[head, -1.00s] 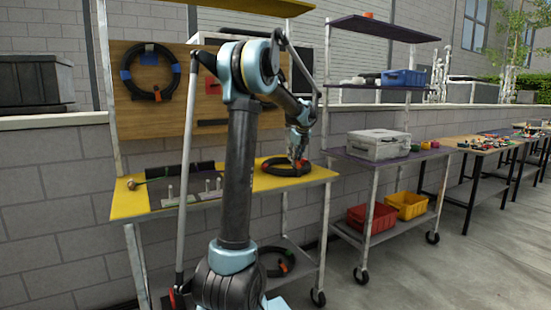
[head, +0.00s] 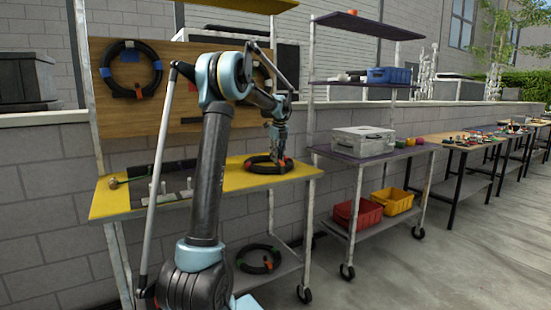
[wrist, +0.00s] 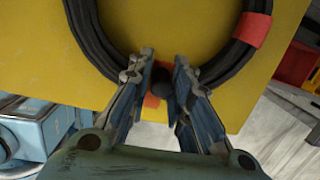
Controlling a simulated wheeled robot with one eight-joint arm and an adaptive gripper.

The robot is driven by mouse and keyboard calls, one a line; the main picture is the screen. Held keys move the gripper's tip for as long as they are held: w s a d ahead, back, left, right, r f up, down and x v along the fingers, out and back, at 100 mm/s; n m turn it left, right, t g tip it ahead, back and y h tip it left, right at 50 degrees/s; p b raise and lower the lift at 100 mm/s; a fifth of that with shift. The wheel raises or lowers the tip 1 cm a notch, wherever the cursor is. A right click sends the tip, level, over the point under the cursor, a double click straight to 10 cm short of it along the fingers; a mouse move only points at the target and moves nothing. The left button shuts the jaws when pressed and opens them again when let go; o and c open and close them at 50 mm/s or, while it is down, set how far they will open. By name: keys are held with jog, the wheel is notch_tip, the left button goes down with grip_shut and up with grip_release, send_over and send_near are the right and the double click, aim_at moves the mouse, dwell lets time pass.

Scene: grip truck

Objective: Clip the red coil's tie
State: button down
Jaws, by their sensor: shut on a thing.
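A black coil with red tape (head: 262,168) lies flat on the yellow tabletop (head: 222,178). In the wrist view the coil (wrist: 90,35) curves across the top, with a red band (wrist: 251,30) at upper right. My gripper (head: 278,158) is low over the coil's near right side. In the wrist view its fingers (wrist: 162,75) straddle a dark rounded part at the near edge of the coil, with an orange-red bit beside it. The fingers are shut on this part. They hide much of it, so I cannot tell exactly what it is.
A blue-taped coil (head: 132,42) hangs on the wooden board. A green-taped coil (head: 258,246) lies on the lower shelf. Upright pegs (head: 172,190) stand left on the tabletop. A cart with a silver case (head: 362,141) and a red bin (head: 345,216) is at right.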

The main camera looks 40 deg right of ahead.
jog(key=c, duration=1.5)
grip_release()
jog(key=r, duration=0.4)
jog(key=s+r, duration=0.1)
jog(key=r, duration=0.2)
jog(key=s+r, duration=0.1)
jog(key=r, duration=0.3)
jog(key=shift+a+r, duration=0.35)
jog(key=shift+w+a, duration=0.1)
